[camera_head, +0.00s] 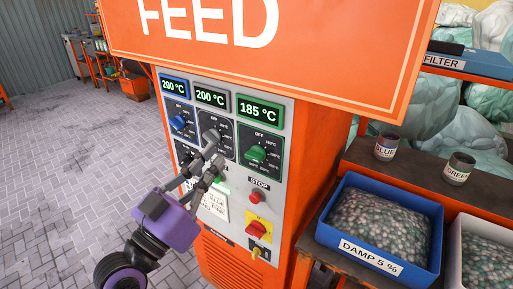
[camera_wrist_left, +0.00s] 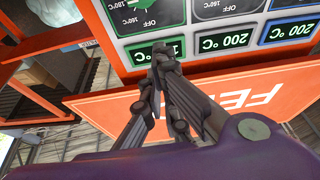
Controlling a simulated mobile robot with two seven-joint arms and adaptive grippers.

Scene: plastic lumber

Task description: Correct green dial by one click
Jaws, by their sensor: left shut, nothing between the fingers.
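The green dial (camera_head: 256,153) is on the right of a row of three dials on the orange machine's grey panel, under a green-framed display (camera_head: 260,110) reading 185 °C. My left gripper (camera_head: 215,152) is shut and empty in front of the middle dial area, left of the green dial, apart from it in the picture. In the left wrist view the panel appears upside down; the shut fingertips (camera_wrist_left: 162,52) overlap the green-framed display (camera_wrist_left: 140,52), and part of the green dial (camera_wrist_left: 138,4) shows at the top edge. My right gripper is out of view.
A blue dial (camera_head: 178,123) and grey-framed display (camera_head: 211,97), both panel displays left of green reading 200 °C. Below are a red stop button (camera_head: 255,198) and a red-yellow switch (camera_head: 258,229). The orange FEED sign (camera_head: 330,45) overhangs above. A blue bin (camera_head: 425,213) stands right.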

